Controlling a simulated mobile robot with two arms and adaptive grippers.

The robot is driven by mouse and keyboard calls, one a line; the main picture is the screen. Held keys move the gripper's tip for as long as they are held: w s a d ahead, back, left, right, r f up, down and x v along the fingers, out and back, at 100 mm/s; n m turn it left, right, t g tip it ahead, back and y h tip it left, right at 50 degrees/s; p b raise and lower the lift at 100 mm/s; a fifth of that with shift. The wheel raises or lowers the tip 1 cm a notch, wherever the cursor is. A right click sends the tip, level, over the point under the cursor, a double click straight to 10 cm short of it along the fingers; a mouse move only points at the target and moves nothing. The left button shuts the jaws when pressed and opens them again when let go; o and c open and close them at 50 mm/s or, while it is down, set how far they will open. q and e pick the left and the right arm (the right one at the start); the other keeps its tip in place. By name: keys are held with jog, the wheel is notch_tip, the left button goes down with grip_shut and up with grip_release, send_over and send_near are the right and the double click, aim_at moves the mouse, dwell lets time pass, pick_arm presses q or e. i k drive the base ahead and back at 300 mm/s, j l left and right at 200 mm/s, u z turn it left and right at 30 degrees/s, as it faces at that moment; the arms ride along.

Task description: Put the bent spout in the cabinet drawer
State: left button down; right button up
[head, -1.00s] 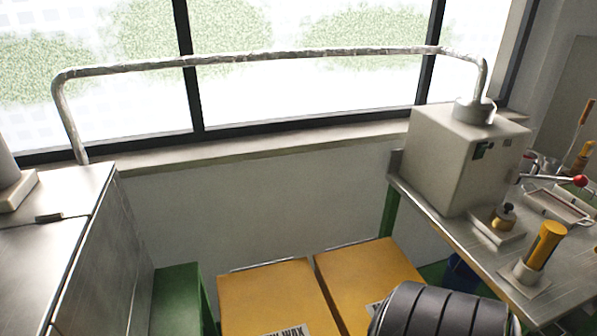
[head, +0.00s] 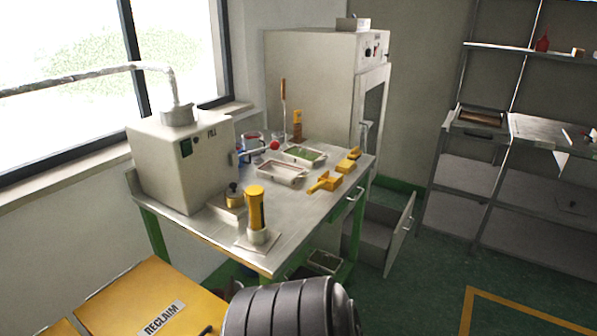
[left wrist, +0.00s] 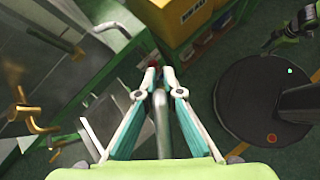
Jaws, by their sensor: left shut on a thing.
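The bent spout (left wrist: 161,125) is a grey metal tube in the left wrist view. My left gripper (left wrist: 165,85) is shut on it, with the tube between its teal fingers. Neither shows in the head view. The tall cabinet (head: 310,85) stands behind the workbench in the head view. Its low drawer (head: 402,235) is pulled open, and its inside looks empty where it shows. The bench hides part of it. A dark part with green bits at the upper right of the left wrist view may be my right gripper (left wrist: 285,32); its jaws are unclear.
The workbench (head: 225,240) carries a fill machine (head: 180,160), a yellow-handled tool (head: 256,210), trays (head: 282,172) and yellow pieces. A yellow reclaim box (head: 140,300) is at the lower left. Shelves (head: 500,130) stand at the right. The green floor before the drawer is clear.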

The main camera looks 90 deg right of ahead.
aim_at(375, 235)
jog(key=l+z, duration=0.15)
jog(key=z, duration=3.8)
jog(key=i+j+z, duration=0.15)
jog(key=i, duration=0.35)
jog(key=i+z, duration=0.1)
jog(key=i, duration=0.45)
jog(key=i+j+z, duration=0.15)
jog(key=i, duration=0.35)
jog(key=i+u, duration=0.1)
jog(key=i, duration=1.75)
